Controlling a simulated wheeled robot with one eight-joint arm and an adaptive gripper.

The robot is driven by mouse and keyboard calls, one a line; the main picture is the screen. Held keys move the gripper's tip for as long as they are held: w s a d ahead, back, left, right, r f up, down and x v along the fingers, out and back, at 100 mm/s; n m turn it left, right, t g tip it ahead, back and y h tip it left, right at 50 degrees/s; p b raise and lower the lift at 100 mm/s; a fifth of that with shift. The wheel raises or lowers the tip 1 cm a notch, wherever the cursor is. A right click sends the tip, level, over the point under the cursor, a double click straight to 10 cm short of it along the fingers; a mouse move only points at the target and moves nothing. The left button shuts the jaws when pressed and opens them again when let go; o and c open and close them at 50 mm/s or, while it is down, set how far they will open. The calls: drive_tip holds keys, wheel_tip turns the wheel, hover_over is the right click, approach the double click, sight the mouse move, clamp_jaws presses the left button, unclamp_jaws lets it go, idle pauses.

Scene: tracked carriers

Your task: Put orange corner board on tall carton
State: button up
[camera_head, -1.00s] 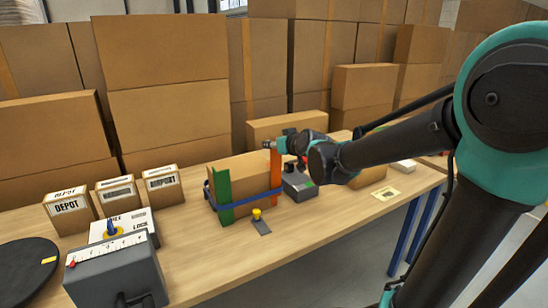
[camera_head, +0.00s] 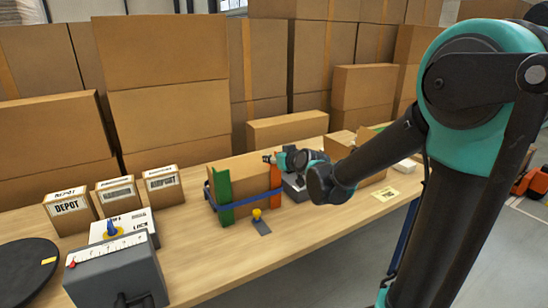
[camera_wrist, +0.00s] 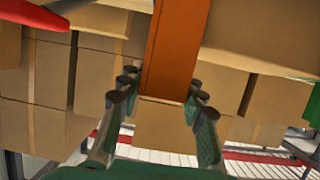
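The orange corner board (camera_head: 277,172) stands upright at the right front corner of a brown carton (camera_head: 251,171) on the table. A blue strap (camera_head: 243,200) runs around this carton and across the board. A green corner board (camera_head: 223,194) stands at its left corner. My gripper (camera_head: 272,158) is at the upper end of the orange board. In the wrist view, the orange board (camera_wrist: 172,50) lies between the fingers of my gripper (camera_wrist: 162,88). The fingers look spread, with a narrow gap at the left; contact at the right is unclear.
A yellow-knobbed part (camera_head: 258,216) sits in front of the strapped carton. Labelled small boxes (camera_head: 117,194), a grey gauge box (camera_head: 117,272) and a black disc (camera_head: 22,272) are at the left. An open carton (camera_head: 366,172) stands at the right. Large cartons (camera_head: 165,80) line the back.

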drive_tip(key=o, duration=0.4)
drive_tip(key=shift+r, duration=0.1)
drive_tip(key=v, duration=1.2)
drive_tip(key=s+d+f+m+g+h, duration=0.2)
drive_tip(key=s+d+f, duration=0.4)
drive_tip(key=f, duration=0.1)
drive_tip(key=s+d+f+m+g+h, duration=0.2)
drive_tip(key=s+d+f+g, duration=0.1)
drive_tip(key=s+d+f, duration=0.2)
drive_tip(key=s+d+f+m+g+h, duration=0.2)
drive_tip(key=s+d+f, duration=0.4)
drive_tip(key=d+f, duration=0.3)
drive_tip(key=shift+s+d+f+g+h, duration=0.1)
drive_tip(key=shift+s+f+g+h, duration=0.15)
drive_tip(key=shift+f, duration=0.25)
drive_tip(key=shift+s+f+g+h, duration=0.1)
drive_tip(key=shift+f+g+h, duration=0.05)
drive_tip(key=shift+f+h, duration=0.3)
